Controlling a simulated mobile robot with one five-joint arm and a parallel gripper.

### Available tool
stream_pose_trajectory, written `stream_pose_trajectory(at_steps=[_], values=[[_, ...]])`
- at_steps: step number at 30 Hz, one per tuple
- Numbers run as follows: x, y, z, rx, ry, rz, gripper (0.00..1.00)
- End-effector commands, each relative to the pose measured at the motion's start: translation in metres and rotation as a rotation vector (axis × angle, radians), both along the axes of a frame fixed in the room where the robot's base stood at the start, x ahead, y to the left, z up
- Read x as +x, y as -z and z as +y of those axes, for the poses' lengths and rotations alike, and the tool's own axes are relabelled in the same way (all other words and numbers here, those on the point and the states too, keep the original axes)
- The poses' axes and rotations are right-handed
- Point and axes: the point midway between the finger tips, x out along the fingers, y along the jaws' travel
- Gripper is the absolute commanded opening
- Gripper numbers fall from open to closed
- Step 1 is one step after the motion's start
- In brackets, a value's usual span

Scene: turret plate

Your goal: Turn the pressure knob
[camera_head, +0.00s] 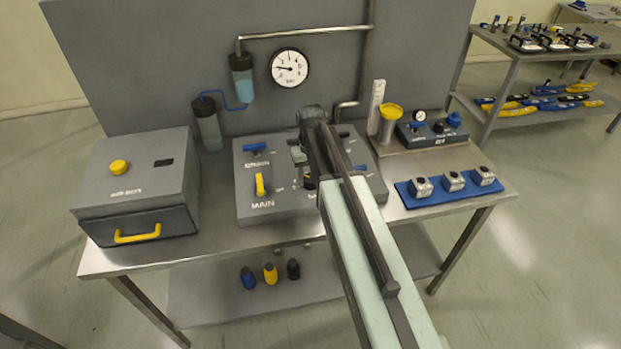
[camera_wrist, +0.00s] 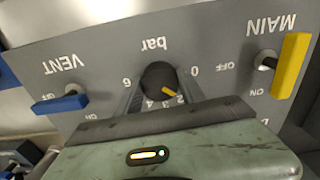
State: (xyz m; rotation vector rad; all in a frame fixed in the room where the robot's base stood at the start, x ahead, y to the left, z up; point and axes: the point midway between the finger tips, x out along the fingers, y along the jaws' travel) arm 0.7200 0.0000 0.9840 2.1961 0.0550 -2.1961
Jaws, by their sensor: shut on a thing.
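The pressure knob (camera_wrist: 158,77) is a dark round knob with a yellow pointer, on a grey panel under the label "bar" with a 0 to 6 scale. In the wrist view the picture is upside down and the pointer lies near the 2. My gripper (camera_wrist: 161,87) is shut on the knob, a dark finger on each side. In the head view my arm covers most of the knob on the panel (camera_head: 280,208). The round wall gauge (camera_head: 290,68) has its needle pointing left.
The yellow MAIN handle (camera_wrist: 291,66) and the blue VENT handle (camera_wrist: 61,103) flank the knob. A grey box with a yellow handle (camera_head: 138,234) stands at left. A blue tray (camera_head: 430,200) with small blocks and a yellow-topped cylinder (camera_head: 389,125) are at right.

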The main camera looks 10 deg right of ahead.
Motion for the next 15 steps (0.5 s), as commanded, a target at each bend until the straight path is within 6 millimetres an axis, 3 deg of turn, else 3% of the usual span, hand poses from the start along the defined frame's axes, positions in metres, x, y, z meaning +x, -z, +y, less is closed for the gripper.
stream_pose_trajectory(at_steps=[15], values=[[-0.0001,0.0001,0.0001,0.000,0.486,0.000,0.06]])
